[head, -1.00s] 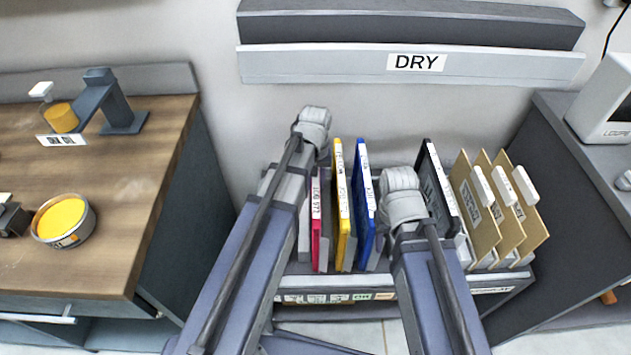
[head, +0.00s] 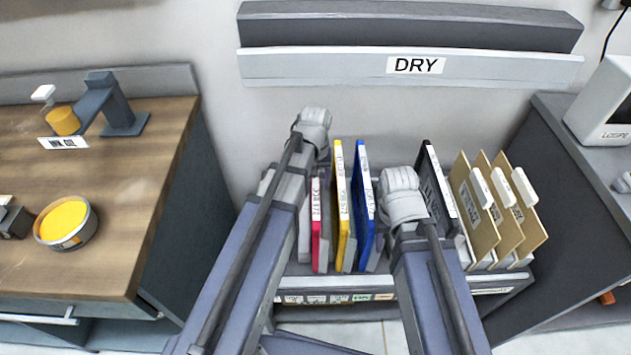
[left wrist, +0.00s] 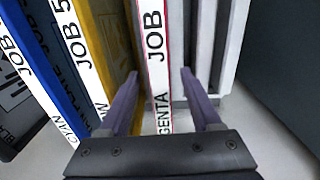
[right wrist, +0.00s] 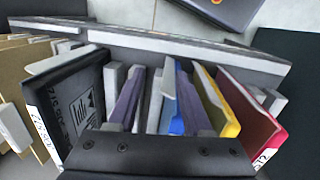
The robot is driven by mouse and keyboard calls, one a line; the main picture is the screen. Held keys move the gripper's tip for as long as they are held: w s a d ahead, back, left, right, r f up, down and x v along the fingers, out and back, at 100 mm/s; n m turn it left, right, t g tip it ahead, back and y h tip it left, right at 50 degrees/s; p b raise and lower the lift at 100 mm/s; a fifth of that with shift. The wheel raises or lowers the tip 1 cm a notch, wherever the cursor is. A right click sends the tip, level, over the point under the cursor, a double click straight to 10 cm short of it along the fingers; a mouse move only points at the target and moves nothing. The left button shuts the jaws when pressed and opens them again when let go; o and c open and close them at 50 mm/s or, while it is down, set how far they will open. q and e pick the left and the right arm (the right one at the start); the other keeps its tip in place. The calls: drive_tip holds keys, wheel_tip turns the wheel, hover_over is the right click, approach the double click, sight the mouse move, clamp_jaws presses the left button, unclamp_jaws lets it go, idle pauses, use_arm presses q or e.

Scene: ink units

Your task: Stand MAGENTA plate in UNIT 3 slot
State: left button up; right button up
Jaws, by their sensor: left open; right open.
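The magenta plate (head: 316,228) stands upright in the rack below the DRY sign, left of the yellow plate (head: 341,200). Its white label edge (left wrist: 153,60), reading "MAGENTA JOB", faces the camera in the left wrist view. My left gripper (left wrist: 160,75) is open, with a finger on each side of the magenta plate; contact is not clear. My right gripper (right wrist: 160,85) is open over the rack between the black plate (right wrist: 67,105) and the yellow plate (right wrist: 215,100), with grey dividers and part of the blue plate (right wrist: 177,105) below. I cannot make out the UNIT 3 slot.
The blue plate (head: 362,205) stands beside the yellow one. Several tan boards (head: 480,215) fill the rack's right end. A wooden counter (head: 120,220) with an open yellow ink tin (head: 65,222) is at left. A dark cabinet (head: 560,200) flanks the rack at right.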

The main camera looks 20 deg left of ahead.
use_arm(q)
drive_tip(key=shift+r+p, duration=3.15)
drive_tip(key=shift+r, duration=0.35)
drive_tip(key=shift+r, duration=0.1)
wheel_tip(320, 180, up, 5)
drive_tip(key=p, duration=0.5)
drive_tip(key=s+d+m+y, duration=0.1)
drive_tip(key=s+d+m, duration=0.6)
drive_tip(key=s+d, duration=0.3)
drive_tip(key=s, duration=0.4)
drive_tip(key=shift+s+d, duration=0.15)
drive_tip(key=shift+d, duration=0.1)
